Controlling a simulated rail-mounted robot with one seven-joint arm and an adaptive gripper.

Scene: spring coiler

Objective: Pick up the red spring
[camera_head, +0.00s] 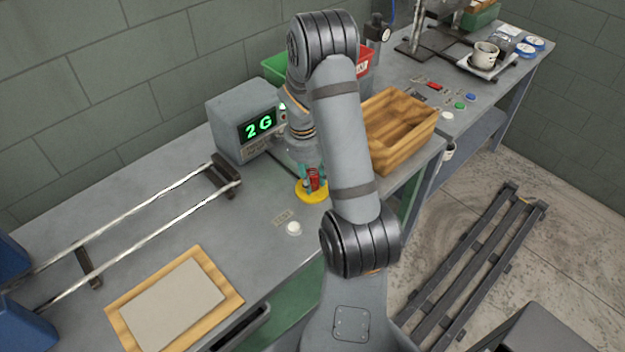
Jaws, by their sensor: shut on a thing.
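The red spring (315,178) is small and stands above a yellow round pad (311,192) on the grey bench. My gripper (310,175) points down over the pad, with its fingers shut on the red spring. Whether the spring touches the pad or is just above it cannot be told. My arm comes from the lower right and hides part of the bench behind it.
A grey box with a green "2 G" display (258,126) stands left of my gripper. A wooden tray (400,130) is to the right, with green and red bins behind. Two rails (140,250) and a framed board (175,300) lie left. A white button (294,228) is in front.

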